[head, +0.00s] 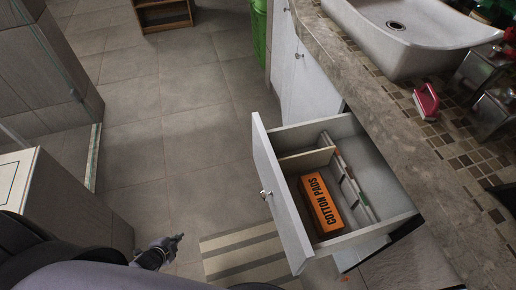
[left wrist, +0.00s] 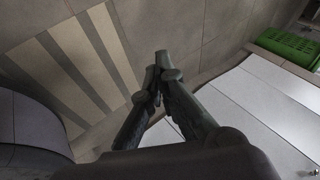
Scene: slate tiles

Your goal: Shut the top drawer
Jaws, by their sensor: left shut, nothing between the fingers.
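The top drawer (head: 281,196) stands pulled out from the vanity under the stone counter. It has a white front with a small round knob (head: 264,193). Inside lie an orange cotton pads box (head: 321,205) and a divider. My left gripper (head: 178,238) is low at the bottom of the head view, left of the drawer front and apart from it. In the left wrist view my left gripper (left wrist: 161,62) has its fingertips together with nothing between them. A white panel (left wrist: 262,110) fills the right of that view. My right gripper is not in view.
The counter (head: 372,90) holds a white basin (head: 415,30) and a red-and-white item (head: 426,102). A green bin (head: 259,35) stands beyond the cabinets. A striped mat (head: 245,254) lies on the floor. The tiled floor left of the drawer is clear.

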